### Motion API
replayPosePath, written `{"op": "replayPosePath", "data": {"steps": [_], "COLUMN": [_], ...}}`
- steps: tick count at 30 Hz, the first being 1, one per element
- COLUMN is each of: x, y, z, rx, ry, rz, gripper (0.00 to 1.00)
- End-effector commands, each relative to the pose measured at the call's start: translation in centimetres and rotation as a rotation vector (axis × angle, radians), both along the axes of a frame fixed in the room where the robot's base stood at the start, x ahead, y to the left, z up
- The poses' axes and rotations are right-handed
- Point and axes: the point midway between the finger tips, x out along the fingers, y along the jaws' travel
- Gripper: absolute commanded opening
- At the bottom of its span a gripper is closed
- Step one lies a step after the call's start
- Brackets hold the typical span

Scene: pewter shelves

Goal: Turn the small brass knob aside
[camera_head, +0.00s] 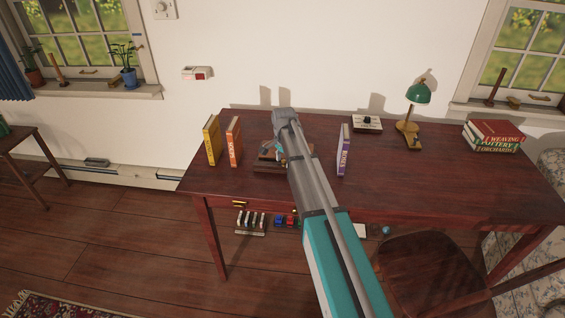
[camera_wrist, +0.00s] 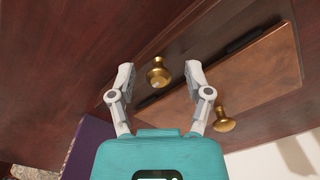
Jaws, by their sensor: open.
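In the wrist view, a brass knob (camera_wrist: 158,72) sits beside the edge of a lighter wooden panel. A second brass knob (camera_wrist: 222,120) is on the lighter wooden panel (camera_wrist: 255,95), below and to the right. I cannot tell which one the task calls small. My gripper (camera_wrist: 160,70) is open, its two pale fingers on either side of the first knob, with gaps showing on both sides. In the head view, my arm partly covers a low wooden box (camera_head: 268,166) on the table, and the knobs cannot be made out there.
On the dark table (camera_head: 420,180), yellow (camera_head: 211,140) and orange (camera_head: 234,141) books stand left of my arm and a purple book (camera_head: 344,150) right. A green lamp (camera_head: 413,105) and stacked books (camera_head: 493,135) are farther right. A chair (camera_head: 430,270) stands in front.

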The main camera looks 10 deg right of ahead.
Motion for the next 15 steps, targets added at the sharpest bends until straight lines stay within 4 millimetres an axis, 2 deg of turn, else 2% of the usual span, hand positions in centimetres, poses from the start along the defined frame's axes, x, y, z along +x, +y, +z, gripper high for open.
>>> {"op": "replayPosePath", "data": {"steps": [4, 12, 15], "x": [0.0, 0.0, 0.02], "y": [0.02, 0.04, 0.05], "z": [0.02, 0.02, 0.02], "rx": [0.0, 0.0, 0.0], "ry": [0.0, 0.0, 0.0], "rz": [0.0, 0.0, 0.001], "gripper": [0.65, 0.14, 0.0]}}
